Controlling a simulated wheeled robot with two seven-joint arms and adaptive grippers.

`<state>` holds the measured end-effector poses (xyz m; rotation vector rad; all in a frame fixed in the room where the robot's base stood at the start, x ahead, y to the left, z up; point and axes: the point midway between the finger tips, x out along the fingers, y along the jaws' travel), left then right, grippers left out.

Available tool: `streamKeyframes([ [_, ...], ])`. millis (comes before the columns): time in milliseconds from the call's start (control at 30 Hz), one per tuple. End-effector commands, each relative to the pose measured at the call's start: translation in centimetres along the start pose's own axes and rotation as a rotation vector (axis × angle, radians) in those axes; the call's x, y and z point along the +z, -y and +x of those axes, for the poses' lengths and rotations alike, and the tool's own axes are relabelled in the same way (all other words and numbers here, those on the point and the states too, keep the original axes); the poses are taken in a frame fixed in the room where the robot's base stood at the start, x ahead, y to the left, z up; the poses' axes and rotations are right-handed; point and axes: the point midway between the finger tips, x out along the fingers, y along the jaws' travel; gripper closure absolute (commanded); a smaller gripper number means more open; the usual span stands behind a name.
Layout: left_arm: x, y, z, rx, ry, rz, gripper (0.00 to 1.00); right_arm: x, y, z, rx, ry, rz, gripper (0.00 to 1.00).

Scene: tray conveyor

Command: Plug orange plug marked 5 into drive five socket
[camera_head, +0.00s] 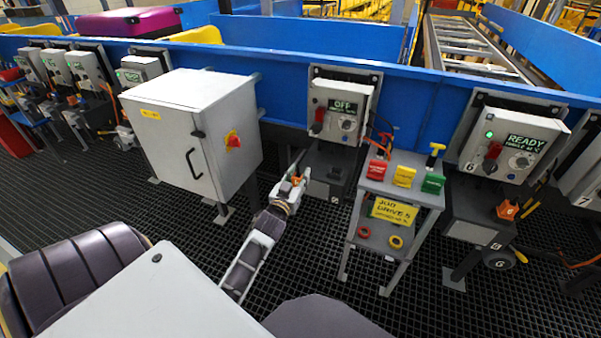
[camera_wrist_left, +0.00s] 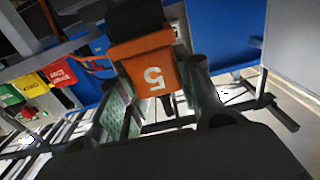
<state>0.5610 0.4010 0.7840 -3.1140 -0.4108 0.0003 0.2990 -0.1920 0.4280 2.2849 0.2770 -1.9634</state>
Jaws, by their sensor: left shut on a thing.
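The orange plug marked 5 (camera_wrist_left: 152,74) sits between the fingers of my left gripper (camera_wrist_left: 157,88), which is shut on it. In the wrist view its far end meets a dark block (camera_wrist_left: 137,18); I cannot tell whether it is seated there. In the head view my left gripper (camera_head: 294,181) is beside the dark housing (camera_head: 331,166) below the drive box reading OFF (camera_head: 341,108), and only a little orange shows. The drive five socket itself is hidden. My right gripper is not in view.
A grey stand (camera_head: 402,191) with red, yellow and green tags and a yellow JOB DRIVE 5 note (camera_head: 394,211) is right of the gripper. A grey cabinet (camera_head: 190,131) is to its left. Drive 6 (camera_head: 514,145) reads READY, with an orange plug marked 6 (camera_head: 507,210) below.

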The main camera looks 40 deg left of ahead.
Motion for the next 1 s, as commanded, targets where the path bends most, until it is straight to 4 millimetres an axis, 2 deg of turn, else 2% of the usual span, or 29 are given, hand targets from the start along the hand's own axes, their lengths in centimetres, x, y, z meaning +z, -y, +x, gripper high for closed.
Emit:
streamKeyframes([
  [500,-0.1,0.0,-0.3,0.000,-0.001,-0.001,0.93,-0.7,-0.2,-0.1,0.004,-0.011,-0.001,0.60],
  [733,-0.3,-0.1,-0.1,0.000,-0.002,0.000,0.93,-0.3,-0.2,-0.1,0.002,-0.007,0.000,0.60],
  [867,-1.4,-0.2,0.3,0.001,-0.003,0.000,0.93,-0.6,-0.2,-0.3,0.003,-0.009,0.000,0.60],
  [1000,-3.5,-0.5,1.3,0.002,-0.006,0.001,0.93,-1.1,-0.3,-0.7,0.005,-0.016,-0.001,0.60],
])
